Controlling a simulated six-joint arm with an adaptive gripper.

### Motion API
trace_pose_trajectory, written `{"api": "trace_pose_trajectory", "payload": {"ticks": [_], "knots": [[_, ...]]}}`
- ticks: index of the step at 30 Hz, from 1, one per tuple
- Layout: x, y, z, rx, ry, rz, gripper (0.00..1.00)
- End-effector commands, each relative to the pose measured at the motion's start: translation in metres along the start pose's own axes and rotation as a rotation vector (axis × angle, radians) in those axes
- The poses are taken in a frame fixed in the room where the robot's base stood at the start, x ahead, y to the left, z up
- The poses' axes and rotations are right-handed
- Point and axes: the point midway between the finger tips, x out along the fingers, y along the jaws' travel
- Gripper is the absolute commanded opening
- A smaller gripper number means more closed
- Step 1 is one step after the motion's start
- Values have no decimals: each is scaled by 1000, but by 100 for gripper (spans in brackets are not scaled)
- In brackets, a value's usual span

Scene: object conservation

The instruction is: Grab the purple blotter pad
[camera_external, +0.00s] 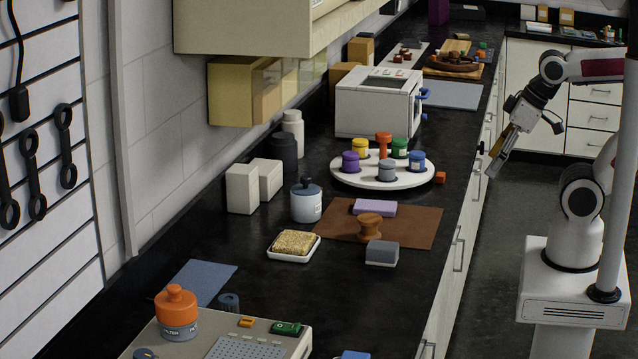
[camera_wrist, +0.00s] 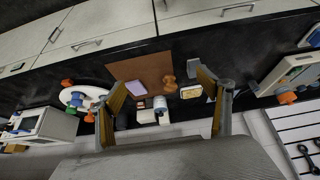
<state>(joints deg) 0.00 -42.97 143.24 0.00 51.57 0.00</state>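The purple blotter pad (camera_external: 374,207) is a flat, pale lilac block lying on the brown mat (camera_external: 410,228) on the black counter, near the mat's back edge. In the wrist view the purple pad (camera_wrist: 137,88) shows between my two fingers, far below them. My gripper (camera_external: 493,172) hangs in the air to the right of the counter in the external view, well apart from the pad. In the wrist view my gripper (camera_wrist: 160,82) has its fingers spread wide with nothing held between them.
A brown wooden knobbed piece (camera_external: 369,226) and a grey block (camera_external: 382,252) are near the pad. A white turntable (camera_external: 345,170) with several coloured pieces stands behind. A grey lidded jar (camera_external: 306,203) and a sponge in a dish (camera_external: 294,245) are left of the mat.

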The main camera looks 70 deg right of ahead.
Motion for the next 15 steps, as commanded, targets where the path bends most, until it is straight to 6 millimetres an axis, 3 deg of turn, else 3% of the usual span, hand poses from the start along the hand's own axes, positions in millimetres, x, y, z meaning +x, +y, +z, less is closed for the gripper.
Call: {"api": "trace_pose_trajectory", "payload": {"ticks": [10,15], "knots": [[2,3,-3,2,4,9,77],[9,18,-19,6,27,53,77]]}}
